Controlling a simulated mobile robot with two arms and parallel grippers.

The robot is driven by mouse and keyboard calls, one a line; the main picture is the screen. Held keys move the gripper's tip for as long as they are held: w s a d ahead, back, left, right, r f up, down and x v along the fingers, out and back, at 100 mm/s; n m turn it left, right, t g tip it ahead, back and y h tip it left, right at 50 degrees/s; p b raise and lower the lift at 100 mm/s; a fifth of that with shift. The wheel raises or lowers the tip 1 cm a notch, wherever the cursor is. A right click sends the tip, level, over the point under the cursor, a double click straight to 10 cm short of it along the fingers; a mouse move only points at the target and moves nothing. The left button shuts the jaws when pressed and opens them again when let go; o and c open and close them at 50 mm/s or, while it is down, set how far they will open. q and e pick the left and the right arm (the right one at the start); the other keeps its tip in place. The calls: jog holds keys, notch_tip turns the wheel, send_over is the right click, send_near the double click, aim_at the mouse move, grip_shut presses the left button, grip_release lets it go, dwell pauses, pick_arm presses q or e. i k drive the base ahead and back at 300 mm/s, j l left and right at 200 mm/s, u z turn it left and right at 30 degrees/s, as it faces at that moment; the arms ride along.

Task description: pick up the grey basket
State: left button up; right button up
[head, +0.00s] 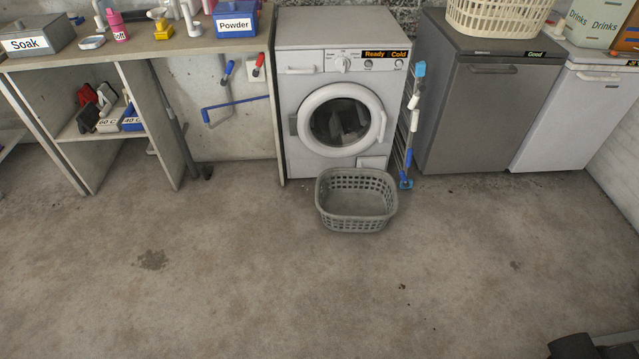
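The grey basket (357,222) stands upright on the concrete floor, directly in front of the washing machine. It has slatted, perforated sides, and its inside looks empty. Neither of my grippers shows clearly in the head view. A dark shape sits at the bottom right corner, and I cannot tell what it is.
A cream basket (500,18) sits on the fridge. A workbench (135,50) stands left. The foreground floor is clear.

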aim_at(361, 210)
jog(key=i+l+u, duration=0.9)
jog(key=l, duration=0.3)
jog(key=i, duration=0.05)
